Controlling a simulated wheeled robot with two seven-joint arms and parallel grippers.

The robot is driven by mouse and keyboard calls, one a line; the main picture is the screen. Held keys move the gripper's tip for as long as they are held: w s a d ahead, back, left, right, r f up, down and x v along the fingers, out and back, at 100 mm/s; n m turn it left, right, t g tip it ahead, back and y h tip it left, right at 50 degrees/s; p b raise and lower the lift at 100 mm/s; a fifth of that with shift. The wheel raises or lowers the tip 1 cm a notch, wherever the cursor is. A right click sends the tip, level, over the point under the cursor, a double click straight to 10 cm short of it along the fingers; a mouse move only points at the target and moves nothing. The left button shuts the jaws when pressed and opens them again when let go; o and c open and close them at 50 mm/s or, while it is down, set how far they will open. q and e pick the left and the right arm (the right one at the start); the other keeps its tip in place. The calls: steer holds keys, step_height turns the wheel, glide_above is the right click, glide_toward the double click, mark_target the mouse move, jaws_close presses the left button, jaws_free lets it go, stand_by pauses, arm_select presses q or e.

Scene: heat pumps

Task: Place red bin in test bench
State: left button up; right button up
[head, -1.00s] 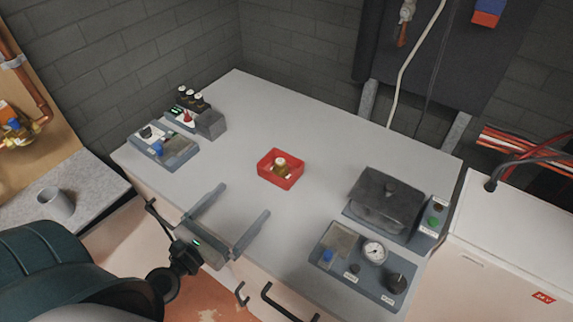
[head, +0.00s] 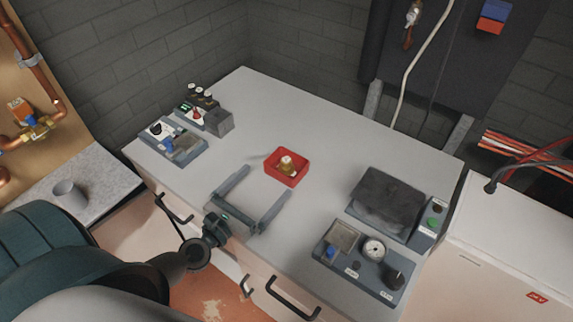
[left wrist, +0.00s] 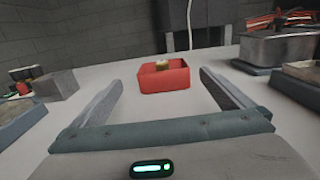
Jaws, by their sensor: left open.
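The red bin (head: 287,169) sits on the grey bench top with a brass fitting (head: 287,162) inside it. It also shows in the left wrist view (left wrist: 164,78), ahead of the fingers and between their lines. My left gripper (head: 259,190) is open and empty, low over the bench's front part, with its fingers pointing toward the bin and not touching it. The test bench cannot be told for sure; a dark block-topped unit (head: 387,204) with green and dark buttons and a gauge panel (head: 362,262) stand at the right. My right gripper is not seen.
Small control panels (head: 172,142) and a grey block (head: 219,121) stand at the bench's left end. A grey cup (head: 69,193) is on a side surface. A white cabinet (head: 505,240) adjoins at right. The bench top (head: 300,110) behind the bin is clear.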

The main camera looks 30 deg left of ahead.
mark_target(283, 165)
arm_select(q)
steer(key=w, duration=0.1)
steer(key=w+p, duration=0.1)
steer(key=w, duration=0.2)
steer(key=shift+w+d+r+p, duration=0.15)
steer(key=shift+w+d+p, duration=0.15)
steer(key=shift+d, duration=0.05)
steer(key=shift+w, duration=0.45)
steer(key=shift+d, duration=0.1)
steer(key=shift+w+d+p, duration=0.2)
steer(key=shift+w+p, duration=0.3)
steer(key=shift+w, duration=0.15)
steer(key=w, duration=0.1)
steer(key=w+p, duration=0.1)
steer(key=shift+w+d, duration=0.3)
steer(key=shift+w, duration=0.05)
steer(key=shift+w+d+f, duration=0.1)
steer(key=shift+w+f, duration=0.1)
steer(key=shift+w, duration=0.3)
steer(key=shift+c, duration=0.3)
